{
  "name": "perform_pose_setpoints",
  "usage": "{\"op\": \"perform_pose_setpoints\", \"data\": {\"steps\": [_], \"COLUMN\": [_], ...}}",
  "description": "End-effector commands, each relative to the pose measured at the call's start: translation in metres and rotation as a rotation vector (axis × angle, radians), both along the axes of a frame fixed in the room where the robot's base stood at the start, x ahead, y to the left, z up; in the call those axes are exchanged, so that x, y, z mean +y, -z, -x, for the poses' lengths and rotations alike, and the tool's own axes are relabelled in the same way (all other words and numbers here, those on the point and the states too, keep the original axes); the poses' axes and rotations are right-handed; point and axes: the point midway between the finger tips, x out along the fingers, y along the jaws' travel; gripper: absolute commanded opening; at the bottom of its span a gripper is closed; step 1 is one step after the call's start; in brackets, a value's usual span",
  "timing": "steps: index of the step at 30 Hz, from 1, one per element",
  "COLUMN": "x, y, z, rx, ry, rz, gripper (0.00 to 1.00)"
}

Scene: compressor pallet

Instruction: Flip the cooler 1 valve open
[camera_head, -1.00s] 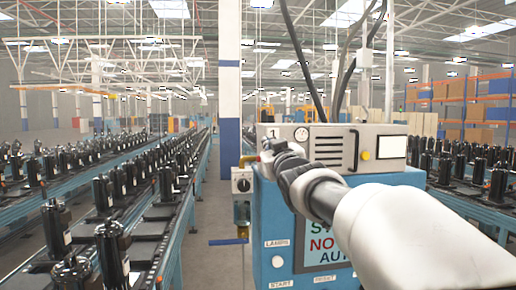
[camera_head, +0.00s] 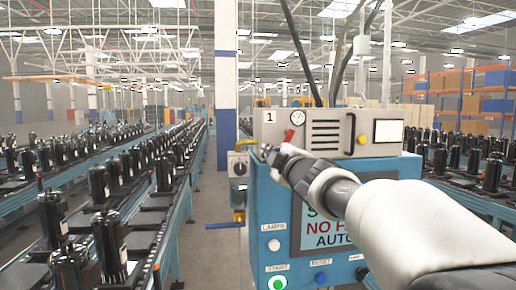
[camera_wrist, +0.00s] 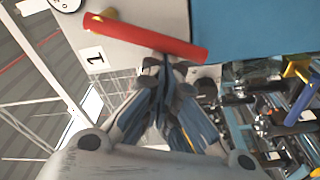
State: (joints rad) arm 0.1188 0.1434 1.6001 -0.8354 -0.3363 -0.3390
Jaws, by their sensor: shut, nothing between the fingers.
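The cooler marked 1 (camera_head: 268,115) is a beige panel unit with a vent and a gauge, standing on a blue cabinet. Its red valve lever (camera_head: 289,136) shows small and tilted just above my gripper in the head view. In the wrist view the red lever (camera_wrist: 145,38) is a long bar across the panel, with a brass-coloured piece at its left end. My gripper (camera_head: 267,153) is at the panel's lower left, shut and empty. In the wrist view my fingertips (camera_wrist: 168,62) are just below the lever's right part; I cannot tell whether they touch it.
The blue cabinet (camera_head: 262,215) carries a sign and buttons, including a green-lit start button (camera_head: 277,283). A yellow fitting with a blue lever (camera_head: 225,225) is left of it. Conveyors with black compressors (camera_head: 108,235) run along both sides. The aisle (camera_head: 205,200) is clear.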

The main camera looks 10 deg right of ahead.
Motion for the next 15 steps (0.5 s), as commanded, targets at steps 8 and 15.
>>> {"op": "perform_pose_setpoints", "data": {"steps": [8,15], "x": [-0.014,-0.022], "y": [0.013,0.018], "z": [0.000,0.000], "rx": [0.001,0.001], "ry": [0.002,0.002], "rz": [0.234,0.375], "gripper": [0.00,0.00]}}
